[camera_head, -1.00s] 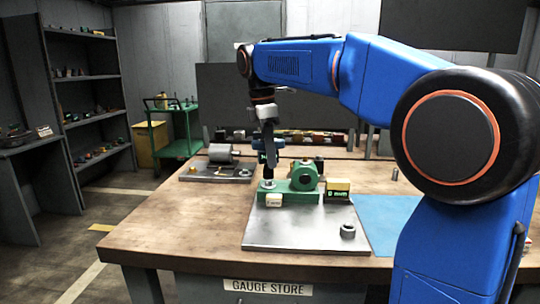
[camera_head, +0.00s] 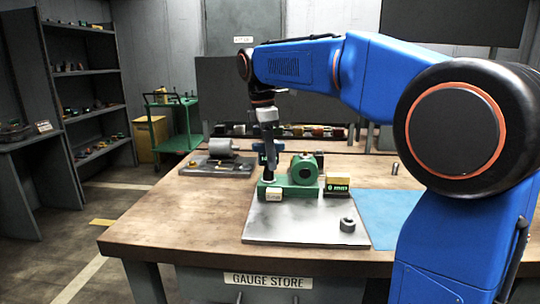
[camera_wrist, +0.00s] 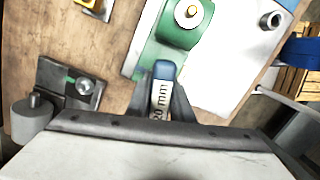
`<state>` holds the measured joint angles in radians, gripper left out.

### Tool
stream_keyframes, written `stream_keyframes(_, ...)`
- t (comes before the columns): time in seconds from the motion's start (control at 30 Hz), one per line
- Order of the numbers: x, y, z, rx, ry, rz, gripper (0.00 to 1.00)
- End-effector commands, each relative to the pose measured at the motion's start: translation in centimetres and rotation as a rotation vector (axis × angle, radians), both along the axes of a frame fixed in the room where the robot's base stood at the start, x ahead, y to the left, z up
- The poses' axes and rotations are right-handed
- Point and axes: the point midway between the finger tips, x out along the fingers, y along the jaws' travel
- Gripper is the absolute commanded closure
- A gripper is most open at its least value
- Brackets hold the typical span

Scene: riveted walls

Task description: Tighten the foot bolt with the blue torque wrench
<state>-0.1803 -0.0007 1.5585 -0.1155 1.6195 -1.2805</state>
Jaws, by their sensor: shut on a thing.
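My gripper (camera_head: 268,138) is shut on the blue torque wrench (camera_wrist: 164,70). In the wrist view the wrench's blue end and a white label reading "20 mm" show between my fingers. In the head view my gripper is above the left foot of the green housing (camera_head: 304,170). A dark upright shaft below it reaches down to that foot (camera_head: 262,187). The foot bolt is hidden there, so I cannot tell how the tool sits on it. The green housing also shows in the wrist view (camera_wrist: 181,22), on a metal plate (camera_head: 300,230).
A metal ring (camera_head: 348,225) is on the plate's front right. A blue mat (camera_head: 390,212) lies to the right. A grey cylinder fixture (camera_head: 221,148) stands back left. The table's front left is clear.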

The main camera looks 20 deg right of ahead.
Motion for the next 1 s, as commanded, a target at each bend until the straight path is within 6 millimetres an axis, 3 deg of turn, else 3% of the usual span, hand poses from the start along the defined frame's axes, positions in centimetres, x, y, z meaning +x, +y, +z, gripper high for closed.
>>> stream_keyframes(0.57, 0.01, 0.00, -0.05, 0.000, -0.001, -0.006, 1.00)
stream_keyframes(1.0, -0.10, 0.03, -0.04, 0.001, -0.002, -0.211, 1.00)
